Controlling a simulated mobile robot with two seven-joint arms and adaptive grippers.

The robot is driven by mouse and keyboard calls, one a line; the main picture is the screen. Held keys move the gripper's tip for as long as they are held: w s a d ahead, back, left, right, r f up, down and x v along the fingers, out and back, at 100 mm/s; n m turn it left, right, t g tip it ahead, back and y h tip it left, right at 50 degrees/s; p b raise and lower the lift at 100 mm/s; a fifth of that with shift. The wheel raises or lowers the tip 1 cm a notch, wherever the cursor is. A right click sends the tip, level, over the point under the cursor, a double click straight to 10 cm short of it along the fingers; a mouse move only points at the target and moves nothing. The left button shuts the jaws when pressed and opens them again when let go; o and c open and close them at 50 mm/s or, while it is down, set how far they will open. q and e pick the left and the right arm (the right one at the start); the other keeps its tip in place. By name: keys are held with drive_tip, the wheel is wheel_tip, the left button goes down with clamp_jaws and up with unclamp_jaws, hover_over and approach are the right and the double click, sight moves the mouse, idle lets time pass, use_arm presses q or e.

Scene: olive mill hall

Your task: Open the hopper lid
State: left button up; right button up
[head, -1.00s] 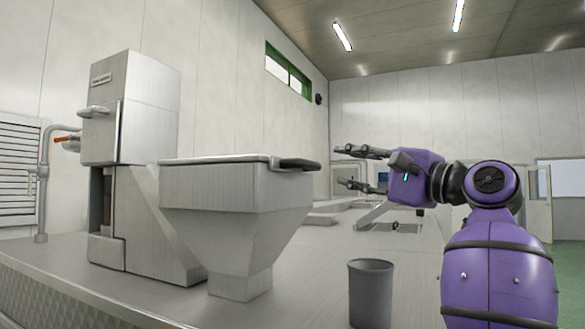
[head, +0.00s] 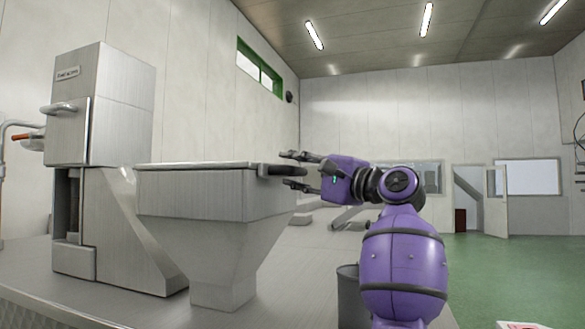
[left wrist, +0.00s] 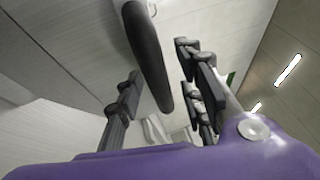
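The hopper (head: 215,205) is a steel funnel-shaped bin. Its flat lid (head: 200,165) lies shut on top. A dark bar handle (head: 268,171) sits at the lid's right edge; it also shows in the left wrist view as a thick black bar (left wrist: 148,55). My left gripper (head: 287,169) is at the handle, its fingers spread above and below it. In the left wrist view my left gripper's fingers (left wrist: 156,65) stand on either side of the bar, with gaps visible. My right gripper is not in view.
A tall steel machine (head: 100,120) stands left of the hopper on the same metal surface. A grey bin (head: 348,290) is partly hidden behind my left arm. Green floor (head: 500,260) lies open at the right, near a doorway.

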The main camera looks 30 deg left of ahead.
use_arm(q)
drive_tip(key=shift+w+a, duration=0.1)
drive_tip(key=shift+a, duration=0.05)
drive_tip(key=shift+c, duration=0.3)
drive_tip(key=shift+f, duration=0.1)
clamp_jaws()
